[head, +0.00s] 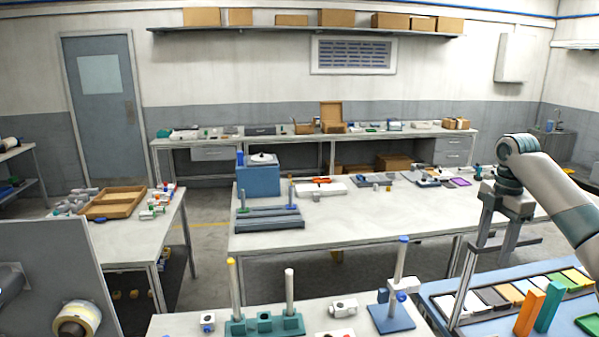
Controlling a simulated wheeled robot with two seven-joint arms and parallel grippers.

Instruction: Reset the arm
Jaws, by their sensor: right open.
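My right arm comes in from the right edge. My right gripper (497,236) points down above the back left part of the blue-topped table (447,288) at the lower right. Its two fingers are apart, and I see nothing between them. My left gripper does not show.
A front table (385,331) carries a green base (265,325) with upright posts and a blue stand (392,318) with a post. Orange (529,313) and teal (548,306) upright blocks stand below my right gripper. A grey panel (45,262) fills the lower left.

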